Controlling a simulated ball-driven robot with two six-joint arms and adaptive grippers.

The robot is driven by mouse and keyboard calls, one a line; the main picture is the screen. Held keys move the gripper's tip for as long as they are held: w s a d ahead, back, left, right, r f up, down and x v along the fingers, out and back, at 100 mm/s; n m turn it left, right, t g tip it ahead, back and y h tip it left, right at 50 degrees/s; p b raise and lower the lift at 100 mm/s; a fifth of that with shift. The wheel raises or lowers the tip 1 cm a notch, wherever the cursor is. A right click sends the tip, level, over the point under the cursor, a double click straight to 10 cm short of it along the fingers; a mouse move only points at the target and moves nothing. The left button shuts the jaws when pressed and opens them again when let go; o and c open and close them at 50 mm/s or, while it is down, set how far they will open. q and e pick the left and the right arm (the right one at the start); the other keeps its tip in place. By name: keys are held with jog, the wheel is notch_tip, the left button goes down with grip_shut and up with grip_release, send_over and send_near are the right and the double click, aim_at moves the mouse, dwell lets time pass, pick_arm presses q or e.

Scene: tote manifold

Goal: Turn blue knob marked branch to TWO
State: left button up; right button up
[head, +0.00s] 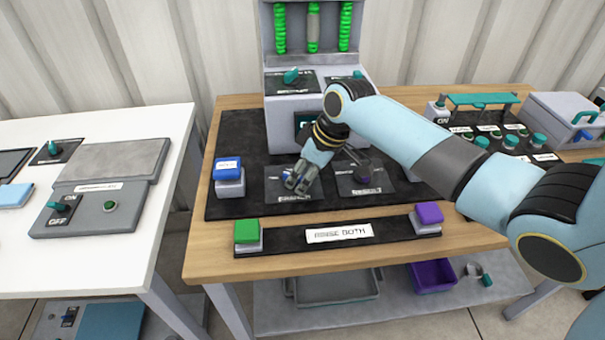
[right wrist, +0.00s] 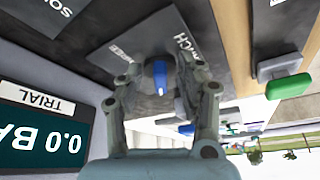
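The blue knob (right wrist: 159,76) shows in the right wrist view on a round grey base, on a dark plate (right wrist: 125,45) with a partly covered label ending in "NCH". My right gripper (right wrist: 160,70) is open, with one finger on each side of the knob; a gap shows between the blue handle and the fingers. In the head view my right gripper (head: 299,180) points down over the left of two dark plates (head: 275,190) and hides the knob there. The knob's pointer setting cannot be read. My left gripper is not in view.
A second plate (head: 375,188) with a dark knob lies just right. A blue button (head: 228,165) stands left; green (head: 247,230) and purple (head: 429,213) buttons flank the "RAISE BOTH" label in front. A display (right wrist: 40,135) labelled TRIAL reads 0.0. A grey console (head: 285,120) rises behind.

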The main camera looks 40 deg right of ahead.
jog(key=shift+c, duration=1.3)
grip_shut()
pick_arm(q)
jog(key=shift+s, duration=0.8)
